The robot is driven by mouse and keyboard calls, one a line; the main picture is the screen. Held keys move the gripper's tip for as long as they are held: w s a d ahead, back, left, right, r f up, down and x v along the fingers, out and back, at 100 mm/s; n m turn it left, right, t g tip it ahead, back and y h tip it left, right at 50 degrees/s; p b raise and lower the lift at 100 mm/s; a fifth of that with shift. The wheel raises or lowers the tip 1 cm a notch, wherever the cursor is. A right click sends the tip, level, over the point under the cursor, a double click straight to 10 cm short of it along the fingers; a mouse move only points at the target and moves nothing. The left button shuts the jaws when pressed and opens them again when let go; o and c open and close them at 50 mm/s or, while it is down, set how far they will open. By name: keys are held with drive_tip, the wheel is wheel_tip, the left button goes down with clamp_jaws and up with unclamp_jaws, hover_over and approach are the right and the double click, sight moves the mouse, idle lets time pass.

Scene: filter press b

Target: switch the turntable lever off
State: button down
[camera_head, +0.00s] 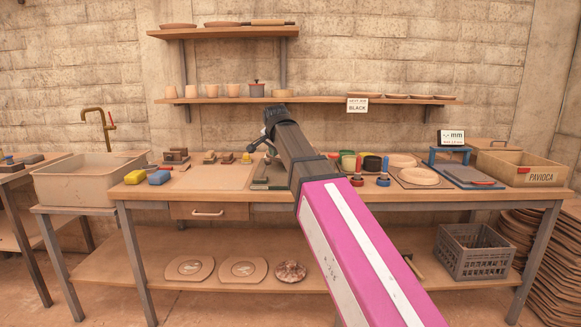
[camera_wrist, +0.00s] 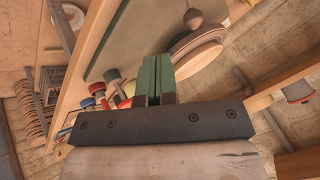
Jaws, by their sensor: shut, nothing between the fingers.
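My gripper (camera_wrist: 157,62) is shut and empty, its two green fingers side by side in the wrist view. In the head view my gripper (camera_head: 251,147) shows as a small dark shape at the arm's end, above the middle of the workbench. Just beyond the fingers in the wrist view is a pale round disc (camera_wrist: 195,58) with a brown knobbed piece above it. It looks like the turntable, but I cannot be sure. I cannot make out the lever or its position in either view. In the head view my arm hides part of the bench there.
The workbench (camera_head: 205,197) carries a pale board (camera_head: 214,177), yellow and blue sponges (camera_head: 159,177), and coloured pots (camera_head: 348,161). A wooden box (camera_head: 541,177) stands at its right end. Shelves (camera_head: 320,99) run along the wall behind. A sink (camera_head: 88,180) stands left.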

sight(265, 168)
drive_tip(key=shift+s+d, duration=0.1)
drive_tip(key=shift+d, duration=0.8)
drive_tip(key=shift+f, duration=0.15)
drive_tip(key=w+f, duration=0.2)
drive_tip(key=w+a+f, duration=0.1)
drive_tip(key=w+f, duration=0.2)
drive_tip(key=w+a+f, duration=0.1)
drive_tip(key=w+f, duration=0.1)
drive_tip(key=w, duration=0.1)
drive_tip(key=shift+a+f, duration=0.15)
drive_tip(key=shift+w+a, duration=0.45)
drive_tip(key=shift+w, duration=0.05)
drive_tip(key=shift+a+r, duration=0.1)
drive_tip(key=shift+r, duration=0.1)
